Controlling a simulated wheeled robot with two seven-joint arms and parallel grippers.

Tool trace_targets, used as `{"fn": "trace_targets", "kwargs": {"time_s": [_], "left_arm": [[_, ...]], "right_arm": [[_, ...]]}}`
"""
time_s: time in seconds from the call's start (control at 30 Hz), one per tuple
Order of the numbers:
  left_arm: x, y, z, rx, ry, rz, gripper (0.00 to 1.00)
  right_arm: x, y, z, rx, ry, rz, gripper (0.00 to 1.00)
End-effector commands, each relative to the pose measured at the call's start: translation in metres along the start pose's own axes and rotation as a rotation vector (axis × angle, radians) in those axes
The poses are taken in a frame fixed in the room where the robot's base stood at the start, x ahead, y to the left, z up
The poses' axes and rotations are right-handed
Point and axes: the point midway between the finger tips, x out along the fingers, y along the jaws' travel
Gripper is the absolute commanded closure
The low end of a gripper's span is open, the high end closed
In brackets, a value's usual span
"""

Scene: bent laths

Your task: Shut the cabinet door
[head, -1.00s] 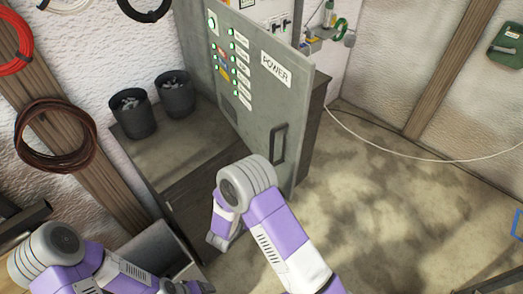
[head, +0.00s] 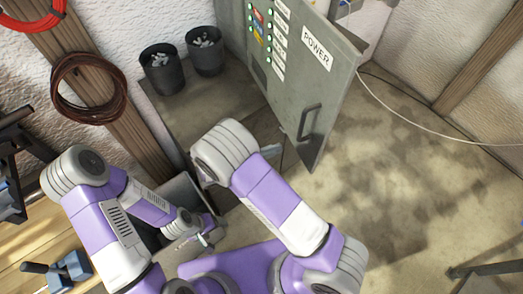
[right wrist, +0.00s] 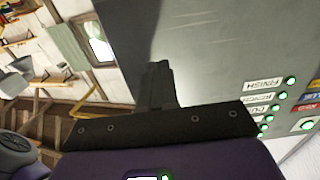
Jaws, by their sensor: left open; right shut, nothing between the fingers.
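The grey cabinet door (head: 290,75) stands open in the head view, its face with the POWER label, green lights and dark handle (head: 310,122) turned toward me. In the right wrist view the door (right wrist: 215,45) fills the upper right, with labels and green lights at right. My right gripper (right wrist: 162,85) is shut and empty in front of this face; I cannot tell whether it touches. In the head view my right arm hides it. My left gripper (head: 207,238) is open and empty at lower left, below and well away from the door.
Two dark bins (head: 162,70) stand on a low surface left of the door. A brown cable coil (head: 88,88) hangs on the left wall. A pale cable (head: 420,128) crosses the right side.

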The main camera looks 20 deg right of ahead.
Motion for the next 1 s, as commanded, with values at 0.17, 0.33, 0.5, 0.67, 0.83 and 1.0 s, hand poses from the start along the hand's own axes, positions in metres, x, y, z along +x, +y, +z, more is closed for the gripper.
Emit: {"fn": "trace_targets", "kwargs": {"time_s": [0.17,0.33,0.5,0.67,0.83,1.0], "left_arm": [[-0.009,0.003,0.0,0.0,0.0,0.0,0.24],[-0.014,0.005,0.001,0.0,0.0,0.0,0.24],[-0.016,0.006,0.001,0.0,0.0,0.0,0.24],[-0.016,0.006,0.001,0.0,0.0,0.0,0.24],[-0.015,0.006,0.001,0.0,0.0,0.0,0.24],[-0.015,0.006,0.001,0.0,0.0,0.0,0.24]], "right_arm": [[0.038,0.001,-0.002,-0.003,0.0,0.003,1.0],[0.061,0.0,-0.001,-0.001,0.0,0.0,1.0],[0.071,0.0,0.0,0.0,0.0,-0.001,1.0],[0.072,0.0,0.0,0.0,0.0,-0.002,1.0],[0.072,0.0,0.0,0.0,-0.001,-0.002,1.0],[0.075,-0.001,0.001,-0.001,-0.001,-0.017,1.0]]}}
